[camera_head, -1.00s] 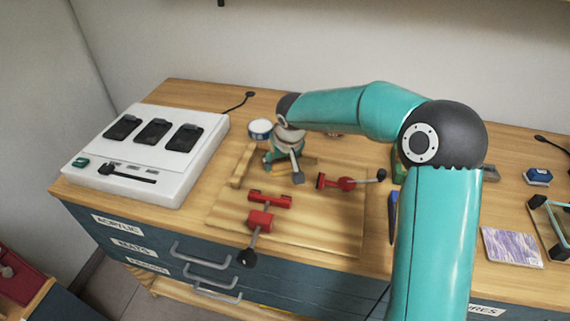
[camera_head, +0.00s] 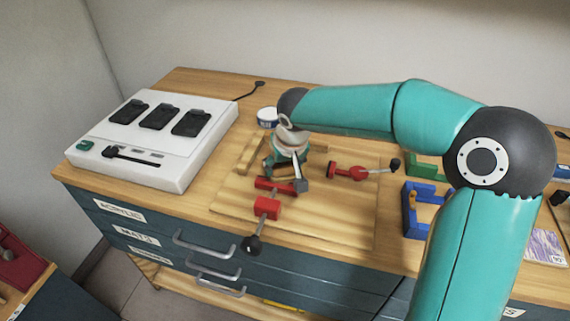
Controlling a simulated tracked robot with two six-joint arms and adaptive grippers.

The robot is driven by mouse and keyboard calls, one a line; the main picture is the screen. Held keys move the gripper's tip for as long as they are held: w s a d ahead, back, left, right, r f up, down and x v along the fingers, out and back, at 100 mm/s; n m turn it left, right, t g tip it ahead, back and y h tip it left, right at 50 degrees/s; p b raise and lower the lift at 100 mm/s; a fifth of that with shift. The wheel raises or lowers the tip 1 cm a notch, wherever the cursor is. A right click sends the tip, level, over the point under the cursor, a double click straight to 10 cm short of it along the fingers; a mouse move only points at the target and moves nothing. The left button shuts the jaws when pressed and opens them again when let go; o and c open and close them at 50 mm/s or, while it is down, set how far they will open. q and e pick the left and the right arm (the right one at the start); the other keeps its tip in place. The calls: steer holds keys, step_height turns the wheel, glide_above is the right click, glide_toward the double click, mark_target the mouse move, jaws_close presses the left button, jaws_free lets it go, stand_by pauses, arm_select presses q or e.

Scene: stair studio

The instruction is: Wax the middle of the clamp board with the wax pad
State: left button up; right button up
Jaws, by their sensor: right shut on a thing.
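The clamp board (camera_head: 330,225) is a pale wooden board on the bench. It has wooden fences at its back left and two red clamps, one at the front (camera_head: 266,207) and one at the right (camera_head: 345,172). My right gripper (camera_head: 285,172) points down over the board, just behind the front clamp and left of the right clamp. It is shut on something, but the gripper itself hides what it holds. I cannot make out the wax pad. My left gripper is not in view.
A white console (camera_head: 150,140) with black pads stands on the bench at the left. A round tin (camera_head: 267,117) is behind the board. Blue (camera_head: 415,222) and green (camera_head: 427,165) frames stand at the right. Drawers (camera_head: 160,245) with handles are below the bench edge.

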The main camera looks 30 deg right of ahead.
steer(key=shift+w+a, duration=0.65)
steer(key=shift+w, duration=0.15)
steer(key=shift+w+d+r+p, duration=0.1)
steer(key=shift+w+d+p, duration=0.65)
steer(key=shift+w+d, duration=0.25)
steer(key=shift+w+d+p, duration=0.7)
steer(key=shift+w+d, duration=0.05)
steer(key=shift+d, duration=0.35)
steer(key=shift+w+d+f+p, duration=0.2)
steer(key=shift+w+d+p, duration=0.2)
steer(key=shift+w+d, duration=0.3)
steer(key=shift+s, duration=0.1)
steer(key=shift+r+p, duration=2.05)
steer(key=shift+r, duration=1)
step_height(320, 180, up, 3)
steer(key=shift+p, duration=1.05)
